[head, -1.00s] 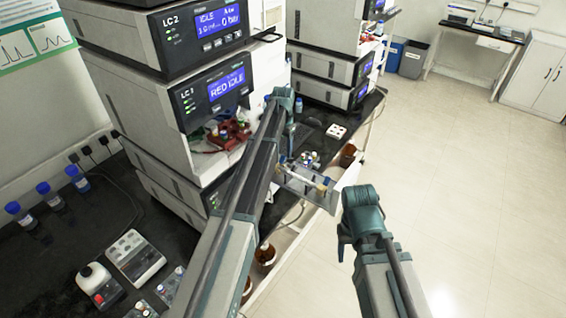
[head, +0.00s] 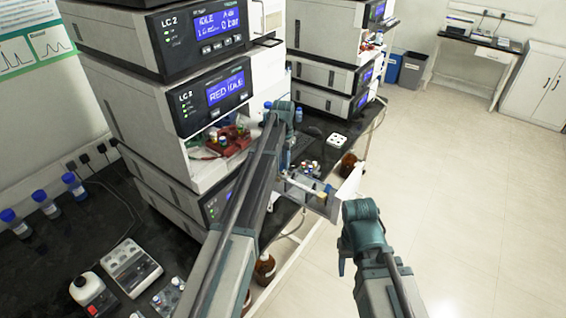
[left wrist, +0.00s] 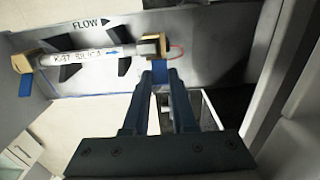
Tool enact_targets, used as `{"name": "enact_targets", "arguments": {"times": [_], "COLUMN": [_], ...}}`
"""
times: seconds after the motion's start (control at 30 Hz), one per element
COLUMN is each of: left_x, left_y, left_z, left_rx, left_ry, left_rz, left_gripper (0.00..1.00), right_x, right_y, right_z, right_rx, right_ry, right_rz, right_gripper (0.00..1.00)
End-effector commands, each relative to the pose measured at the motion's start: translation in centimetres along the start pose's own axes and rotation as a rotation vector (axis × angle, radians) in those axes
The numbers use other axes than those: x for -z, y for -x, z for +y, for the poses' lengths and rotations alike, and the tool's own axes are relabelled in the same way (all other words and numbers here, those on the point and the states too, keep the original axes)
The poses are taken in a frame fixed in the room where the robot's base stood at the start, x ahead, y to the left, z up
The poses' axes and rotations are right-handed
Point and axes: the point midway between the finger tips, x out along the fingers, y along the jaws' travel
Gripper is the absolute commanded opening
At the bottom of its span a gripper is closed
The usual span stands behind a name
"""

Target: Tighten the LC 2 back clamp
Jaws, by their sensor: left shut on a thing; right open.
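LC 2 (head: 212,95) is the near instrument stack, its lower screen reading RED IDLE. A white column (left wrist: 90,54) marked K-17 SILICA lies on a grey metal tray (left wrist: 215,25), under a FLOW arrow pointing right. It also shows in the head view (head: 307,186). A brass-coloured clamp holds each end: one at the left (left wrist: 24,62), with a blue tab, and one at the right (left wrist: 152,44). My left gripper (left wrist: 160,77) is shut on the blue tab under the right clamp. My right gripper (head: 343,265) is apart from the tray, over the aisle; its fingers show poorly.
A red rack (head: 228,140) with vials sits in an opening of LC 2. A second stack (head: 325,75) stands behind. Brown bottles (head: 264,268) are below the bench edge. Blue-capped bottles (head: 45,203) stand at the left. The floor (head: 455,180) at the right is clear.

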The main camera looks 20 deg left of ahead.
Motion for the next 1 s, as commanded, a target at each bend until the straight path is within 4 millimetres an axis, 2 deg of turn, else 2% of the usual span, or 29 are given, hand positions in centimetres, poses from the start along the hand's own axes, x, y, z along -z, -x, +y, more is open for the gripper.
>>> {"name": "enact_targets", "arguments": {"times": [0.27,0.57,0.77,1.0], "left_x": [-0.3,-1.7,-2.8,-3.9], "left_y": [0.1,0.3,0.3,0.1], "left_z": [0.1,0.2,0.2,0.3], "left_rx": [0.000,-0.001,-0.001,-0.002], "left_ry": [0.000,0.001,0.002,0.002], "left_rz": [0.025,0.205,0.393,0.621], "left_gripper": [0.00,0.00,0.00,0.00], "right_x": [0.0,0.0,0.1,0.2], "right_y": [0.0,-0.1,-1.4,-4.0], "right_z": [0.0,0.0,-0.1,-0.4], "right_rx": [0.000,0.000,0.000,-0.001], "right_ry": [0.000,0.000,0.002,0.006], "right_rz": [0.000,0.000,0.000,0.000], "right_gripper": [0.55,0.55,0.55,0.55]}}
